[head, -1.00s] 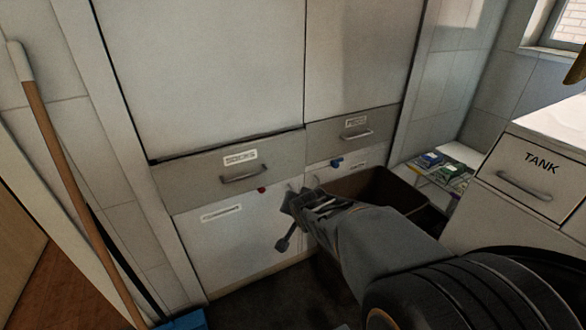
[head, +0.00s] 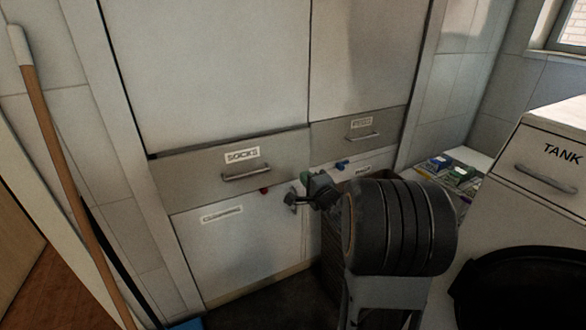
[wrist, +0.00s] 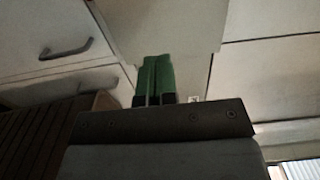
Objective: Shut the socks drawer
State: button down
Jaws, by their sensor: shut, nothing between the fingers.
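The socks drawer (head: 200,178) has a grey front, a "SOCKS" label and a bar handle (head: 246,174), in the middle left of the head view. A dark line runs along its top edge; how far it stands out is hard to tell. My gripper (head: 297,198) is below and right of its handle, near its lower right corner, in front of the cabinet doors. Its green fingers (wrist: 155,80) are together and empty in the wrist view, below a pale panel edge. I cannot tell whether the fingers touch the cabinet.
A similar labelled drawer (head: 360,128) is to the right of the socks drawer. A "TANK" drawer unit (head: 540,185) stands at the right, with a black round object (head: 520,285) below. A broom (head: 60,165) leans at the left. A dark bin is partly hidden behind my arm.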

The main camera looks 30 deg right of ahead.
aim_at(290, 159)
jog(key=w+b, duration=0.3)
jog(key=w, duration=0.6)
jog(key=shift+f, duration=0.1)
jog(key=shift+w, duration=0.1)
jog(key=shift+w+r, duration=0.2)
jog(key=shift+w, duration=0.05)
jog(key=w+p, duration=0.2)
jog(key=w, duration=0.2)
jog(key=shift+r+p, duration=0.1)
jog(key=shift+p, duration=0.25)
